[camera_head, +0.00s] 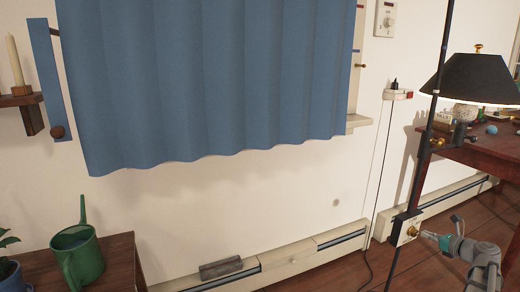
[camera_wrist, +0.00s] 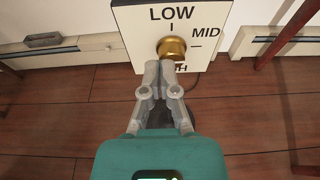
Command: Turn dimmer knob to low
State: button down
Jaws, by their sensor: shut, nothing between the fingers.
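The dimmer knob (camera_wrist: 172,47) is a round brass knob on a white plate (camera_wrist: 135,28) in the wrist view. The plate reads LOW above the knob and MID to its right, each with a tick mark; a third label below is mostly hidden by my fingers. I cannot tell which mark the knob points to. My gripper (camera_wrist: 160,66) is shut and empty, its fingertips just below the knob; I cannot tell whether they touch it. In the head view the plate (camera_head: 401,224) is on the black lamp pole, with my gripper (camera_head: 425,235) to the right of the knob (camera_head: 412,231).
A black lampshade (camera_head: 478,76) hangs above a red-brown table (camera_head: 475,160) at the right. A cream baseboard heater (camera_head: 300,258) runs along the wall, and a blue curtain (camera_head: 210,80) hangs left of centre. A green watering can (camera_head: 82,257) stands on a side table (camera_head: 122,262).

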aim_at(409, 227)
jog(key=shift+s+d, duration=0.25)
jog(key=shift+s, duration=0.3)
jog(key=shift+s+d, duration=0.2)
jog(key=shift+s, duration=0.35)
jog(key=shift+d, duration=0.15)
jog(key=shift+w+d+f, duration=0.1)
jog(key=shift+d, duration=1.2)
jog(key=shift+w, duration=0.1)
jog(key=shift+w+a, duration=0.45)
jog(key=shift+w, duration=0.6)
jog(key=shift+w+a, duration=0.4)
jog(key=shift+w, duration=0.65)
jog(key=shift+w+a, duration=0.45)
jog(key=shift+w, duration=0.6)
jog(key=shift+s+a+f+b, duration=0.15)
jog(key=shift+f+b, duration=0.1)
jog(key=shift+b, duration=0.15)
jog(key=shift+s+a+r, duration=0.1)
jog(key=shift+s+a, duration=0.05)
jog(key=shift+a, duration=0.35)
jog(key=shift+s+a, duration=0.2)
jog(key=shift+a, duration=0.3)
